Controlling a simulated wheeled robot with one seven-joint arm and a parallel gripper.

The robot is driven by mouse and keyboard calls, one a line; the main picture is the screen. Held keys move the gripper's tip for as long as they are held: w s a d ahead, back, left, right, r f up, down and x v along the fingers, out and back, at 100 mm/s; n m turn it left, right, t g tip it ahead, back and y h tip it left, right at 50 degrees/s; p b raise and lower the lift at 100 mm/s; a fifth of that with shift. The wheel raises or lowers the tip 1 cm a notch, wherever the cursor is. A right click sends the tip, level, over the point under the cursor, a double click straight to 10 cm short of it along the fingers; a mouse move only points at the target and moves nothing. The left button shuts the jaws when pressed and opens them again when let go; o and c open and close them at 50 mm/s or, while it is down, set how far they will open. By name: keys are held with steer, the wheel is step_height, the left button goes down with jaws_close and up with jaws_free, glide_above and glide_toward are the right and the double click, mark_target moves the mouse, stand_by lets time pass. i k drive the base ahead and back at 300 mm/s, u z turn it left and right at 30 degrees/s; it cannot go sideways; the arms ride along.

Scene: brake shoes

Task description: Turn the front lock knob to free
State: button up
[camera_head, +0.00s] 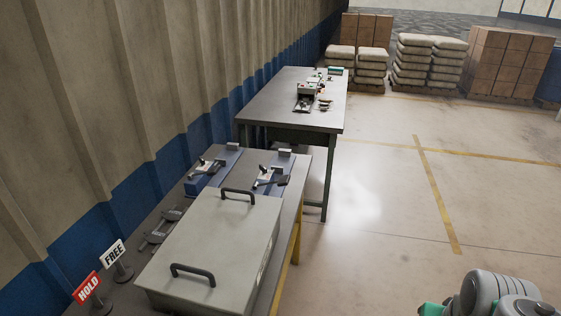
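A red HOLD sign (88,287) and a white FREE sign (114,253) stand on small posts at the near left end of the near bench. Two blue fixtures, one on the left (203,182) and one on the right (279,164), sit at the bench's far end. Each carries grey and black metal parts, too small to make out. I cannot tell which part is the front lock knob or how it is turned. A dark metal bracket-like part (160,228) lies left of the grey box. My gripper is not in view; only a piece of my arm shows at lower right.
A large grey box or lid (215,240) with two black handles covers much of the near bench. A second table (290,95) with small devices stands beyond. A corrugated wall runs along the left. Stacked sacks (414,65) and cartons (505,62) stand far back. The right floor is clear.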

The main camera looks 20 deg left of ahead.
mark_target(262, 167)
steer(key=u, duration=0.05)
steer(key=i, duration=2.35)
steer(key=u, duration=4.6)
